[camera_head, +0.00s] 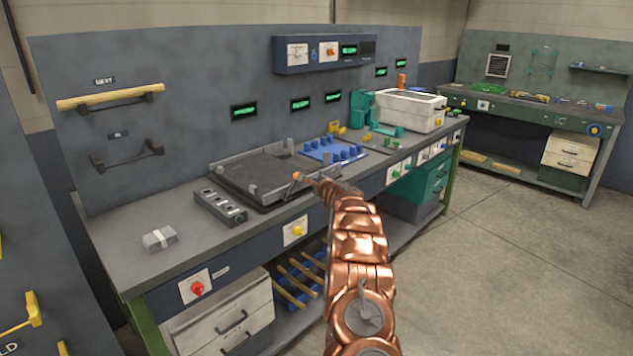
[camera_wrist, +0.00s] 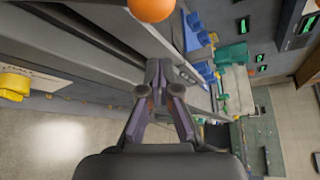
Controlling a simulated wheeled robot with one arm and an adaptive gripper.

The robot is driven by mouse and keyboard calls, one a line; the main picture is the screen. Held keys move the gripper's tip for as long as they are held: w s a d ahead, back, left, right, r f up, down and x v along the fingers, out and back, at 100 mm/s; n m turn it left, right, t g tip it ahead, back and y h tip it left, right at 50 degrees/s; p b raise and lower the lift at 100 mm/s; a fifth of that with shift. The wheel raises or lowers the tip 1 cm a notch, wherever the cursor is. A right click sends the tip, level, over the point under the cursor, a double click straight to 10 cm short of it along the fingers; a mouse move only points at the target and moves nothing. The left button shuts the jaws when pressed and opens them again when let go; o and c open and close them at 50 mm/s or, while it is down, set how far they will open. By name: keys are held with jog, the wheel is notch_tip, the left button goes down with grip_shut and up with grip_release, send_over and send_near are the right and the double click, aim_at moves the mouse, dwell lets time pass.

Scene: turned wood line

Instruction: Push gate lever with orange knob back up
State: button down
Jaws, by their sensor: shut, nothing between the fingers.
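The orange knob (camera_head: 297,176) of the gate lever shows in the head view at the right front of the dark tray fixture (camera_head: 252,172). It also shows large at the top of the wrist view (camera_wrist: 151,8), cut off by the frame edge. The lever arm under the knob is mostly hidden. My gripper (camera_wrist: 157,68) is shut and empty, its fingertips together below the knob in the wrist view with a visible gap between. In the head view the end of my copper arm lies just right of the knob, and the fingers are hard to make out.
A blue peg tray (camera_head: 325,152) stands right of the fixture and a grey switch box (camera_head: 220,207) left of it. A white machine (camera_head: 408,108) stands farther right. The bench's front left has free room around a small grey block (camera_head: 159,239).

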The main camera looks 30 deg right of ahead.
jog(key=shift+w+a+r+p, duration=0.15)
jog(key=shift+a+r, duration=0.1)
jog(key=shift+a, duration=0.35)
jog(key=shift+w+a+r+p, duration=0.1)
jog(key=shift+a+r, duration=0.2)
jog(key=shift+a, duration=0.25)
jog(key=shift+w+a+r+p, duration=0.15)
jog(key=shift+a+r, duration=0.1)
jog(key=shift+a, duration=0.35)
jog(key=shift+b, duration=1.25)
